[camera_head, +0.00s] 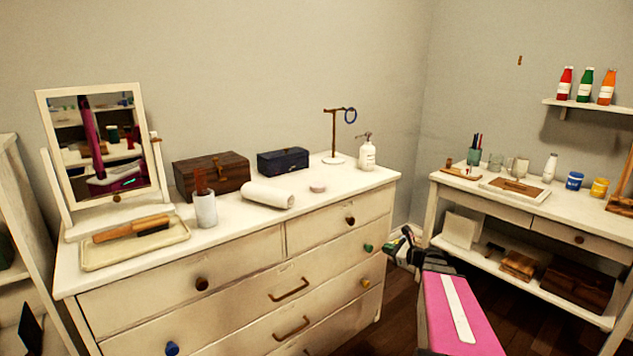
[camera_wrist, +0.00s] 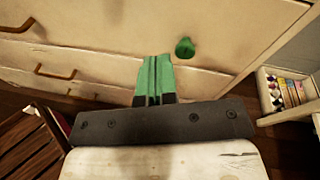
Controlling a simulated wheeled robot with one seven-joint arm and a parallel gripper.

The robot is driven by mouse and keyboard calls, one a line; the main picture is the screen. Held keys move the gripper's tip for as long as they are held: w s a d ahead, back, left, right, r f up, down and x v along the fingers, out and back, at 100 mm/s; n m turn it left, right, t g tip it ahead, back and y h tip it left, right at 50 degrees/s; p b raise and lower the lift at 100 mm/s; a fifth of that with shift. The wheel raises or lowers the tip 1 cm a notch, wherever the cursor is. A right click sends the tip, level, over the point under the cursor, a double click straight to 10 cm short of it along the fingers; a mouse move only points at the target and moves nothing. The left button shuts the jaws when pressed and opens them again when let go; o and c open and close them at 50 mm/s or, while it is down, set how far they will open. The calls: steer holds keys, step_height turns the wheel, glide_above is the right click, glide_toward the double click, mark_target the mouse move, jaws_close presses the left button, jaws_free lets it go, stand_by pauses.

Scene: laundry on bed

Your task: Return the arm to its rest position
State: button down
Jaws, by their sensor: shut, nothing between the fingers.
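My gripper (camera_head: 405,238) is in front of the right end of the white dresser (camera_head: 250,262) in the head view, at about drawer height, with my pink arm behind it at the lower right. In the wrist view my gripper's green fingers (camera_wrist: 154,80) are together with nothing between them. The dresser front lies beyond them, with a green knob (camera_wrist: 185,48) just to their right. The same green knob shows in the head view (camera_head: 368,247), left of my gripper. I cannot tell the exact gap to the dresser.
The dresser top holds a mirror (camera_head: 103,145), a tray with brushes (camera_head: 95,262), boxes (camera_head: 212,175), a towel roll (camera_head: 266,194) and a pump bottle (camera_head: 367,155). A white desk (camera_head: 450,185) stands at the right. Dark floor (camera_head: 398,300) lies between.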

steer(key=s+a+f+n+g+h, duration=0.2)
steer(key=s+a+f+n+g, duration=0.4)
steer(key=s+a+n, duration=0.4)
steer(key=s+a+f+n+g+h, duration=0.1)
steer(key=s+a+n+g+h, duration=0.1)
steer(key=s+n+g+h, duration=0.3)
steer(key=shift+s+f+n+h, duration=0.15)
steer(key=shift+s+n+h, duration=1.85)
steer(key=shift+n, duration=2.6)
